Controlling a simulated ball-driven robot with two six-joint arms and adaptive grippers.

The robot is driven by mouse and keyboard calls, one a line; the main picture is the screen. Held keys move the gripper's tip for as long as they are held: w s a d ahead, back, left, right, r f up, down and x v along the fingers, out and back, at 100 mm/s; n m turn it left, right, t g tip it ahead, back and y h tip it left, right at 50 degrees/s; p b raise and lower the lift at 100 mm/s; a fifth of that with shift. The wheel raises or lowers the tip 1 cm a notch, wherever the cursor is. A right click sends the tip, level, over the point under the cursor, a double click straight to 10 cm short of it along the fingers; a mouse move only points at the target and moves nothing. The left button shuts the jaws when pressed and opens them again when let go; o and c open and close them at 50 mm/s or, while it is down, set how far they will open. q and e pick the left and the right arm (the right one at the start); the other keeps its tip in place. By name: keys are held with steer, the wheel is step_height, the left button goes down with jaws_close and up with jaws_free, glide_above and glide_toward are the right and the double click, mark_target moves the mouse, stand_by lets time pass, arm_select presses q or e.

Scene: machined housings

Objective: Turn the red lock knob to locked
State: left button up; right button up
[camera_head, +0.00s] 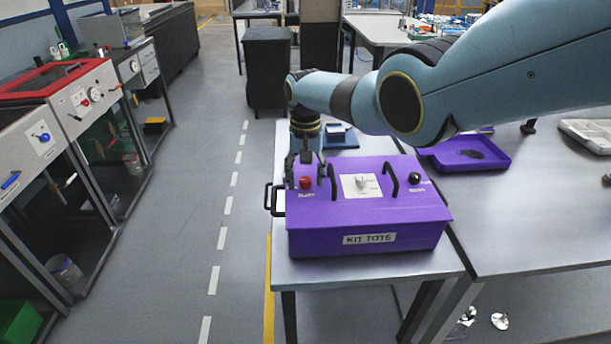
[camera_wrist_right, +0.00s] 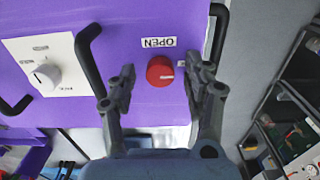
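A purple box (camera_head: 340,215) marked KIT TOTE stands on a grey table. The red lock knob (camera_head: 305,182) is on its lid at the left. A faint light mark shows on the knob's right side. A second label is mostly hidden behind a finger. My right gripper (camera_head: 307,166) is over the knob. In the wrist view its open fingers (camera_wrist_right: 162,75) are on either side of the knob, with gaps. My left gripper is out of view.
Black handles (camera_head: 390,180) rise from the lid, close to the right gripper. A white knob on a white plate (camera_head: 361,186) and a black knob (camera_head: 415,181) are also on the lid. A purple tray (camera_head: 466,152) lies on the table to the right.

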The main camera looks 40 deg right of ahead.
mark_target(306, 179)
step_height(306, 179, up, 12)
stand_by(0.7)
stand_by(0.4)
